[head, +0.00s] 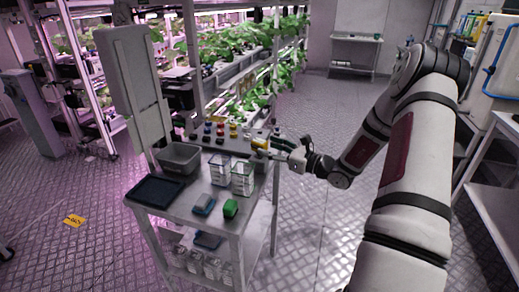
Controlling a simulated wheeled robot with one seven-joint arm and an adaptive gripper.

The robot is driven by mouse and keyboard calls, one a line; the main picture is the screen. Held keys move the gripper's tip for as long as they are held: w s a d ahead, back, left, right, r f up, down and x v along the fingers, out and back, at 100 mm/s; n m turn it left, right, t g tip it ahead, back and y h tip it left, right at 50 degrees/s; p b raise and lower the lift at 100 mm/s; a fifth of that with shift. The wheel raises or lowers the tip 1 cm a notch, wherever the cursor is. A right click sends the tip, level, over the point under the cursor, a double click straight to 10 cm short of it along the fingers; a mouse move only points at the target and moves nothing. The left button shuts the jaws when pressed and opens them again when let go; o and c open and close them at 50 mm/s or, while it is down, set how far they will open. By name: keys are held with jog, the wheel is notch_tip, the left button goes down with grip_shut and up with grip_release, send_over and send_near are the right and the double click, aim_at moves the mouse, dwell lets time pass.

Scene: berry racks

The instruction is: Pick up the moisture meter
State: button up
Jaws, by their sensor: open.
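A metal cart (178,212) stands in front of me with several small things on it. A small yellow device (259,143) sits at the cart's right back side and may be the moisture meter; it is too small to be sure. My gripper (272,150) reaches in from the right, with its fingertips right beside the yellow device. My gripper is open. Whether the fingers touch the device or stand around it cannot be told. A green block-like thing (231,208) and a blue-topped thing (204,204) lie at the cart's front.
Two clear beakers (242,179) stand mid-cart, close to my gripper. A grey bin (178,160) and a dark tray (155,190) are at the left. Several coloured-cap bottles (220,129) line the back. Planted racks (245,60) stand behind. The floor right of the cart is clear.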

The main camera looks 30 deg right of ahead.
jog(key=x, duration=0.5)
jog(key=shift+r, duration=0.25)
grip_shut()
jog(key=shift+r, duration=0.15)
